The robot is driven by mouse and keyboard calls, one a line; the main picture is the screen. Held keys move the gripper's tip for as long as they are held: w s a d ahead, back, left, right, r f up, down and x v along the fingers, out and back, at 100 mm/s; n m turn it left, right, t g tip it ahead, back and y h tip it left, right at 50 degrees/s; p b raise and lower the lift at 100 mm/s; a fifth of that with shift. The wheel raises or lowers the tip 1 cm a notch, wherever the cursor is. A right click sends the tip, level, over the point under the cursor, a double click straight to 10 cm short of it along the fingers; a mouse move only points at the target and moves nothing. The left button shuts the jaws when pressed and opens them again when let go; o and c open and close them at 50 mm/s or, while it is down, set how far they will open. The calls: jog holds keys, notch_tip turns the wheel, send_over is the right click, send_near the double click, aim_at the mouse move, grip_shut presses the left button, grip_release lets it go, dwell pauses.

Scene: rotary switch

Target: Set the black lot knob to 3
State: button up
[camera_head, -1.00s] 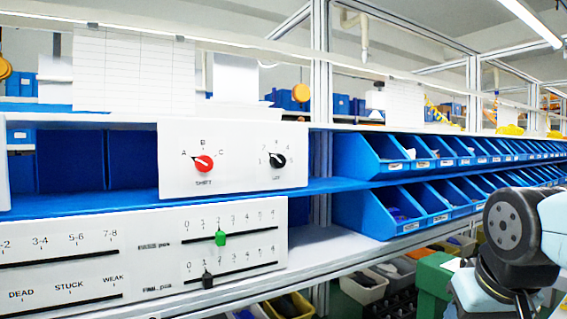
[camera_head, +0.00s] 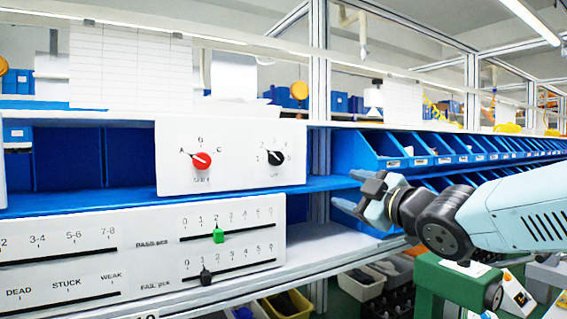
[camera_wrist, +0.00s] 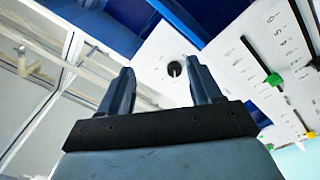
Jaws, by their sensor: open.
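The black lot knob (camera_head: 276,158) is on the right of a white panel (camera_head: 230,178), with a numbered scale around it. Its pointer is too small to read surely. In the wrist view the black knob (camera_wrist: 174,69) shows beyond and between my fingertips. My gripper (camera_head: 358,190) is open and empty, to the right of the panel and in front of the blue bins, apart from the knob. The wrist view shows both fingers of my gripper (camera_wrist: 161,68) spread.
A red knob (camera_head: 202,160) with A, B, C marks is left on the same panel. Below is a slider panel with a green slider (camera_head: 218,236) and a black slider (camera_head: 206,276). Blue bins (camera_head: 385,150) line the shelf at right. A blue shelf edge runs under the knob panel.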

aim_at(278, 159)
jog(key=w+a+r+n+y, duration=0.1)
jog(key=w+a, duration=0.1)
jog(key=a, duration=0.3)
jog(key=w+a+r+n+y, duration=0.2)
jog(key=a, duration=0.2)
jog(key=w+a+r+n+g+y, duration=0.1)
jog(key=w+a+r, duration=0.1)
jog(key=a, duration=0.3)
jog(key=shift+w+a+r, duration=0.15)
jog(key=shift+w+a, duration=0.2)
jog(key=shift+w, duration=0.25)
jog(key=c, duration=1)
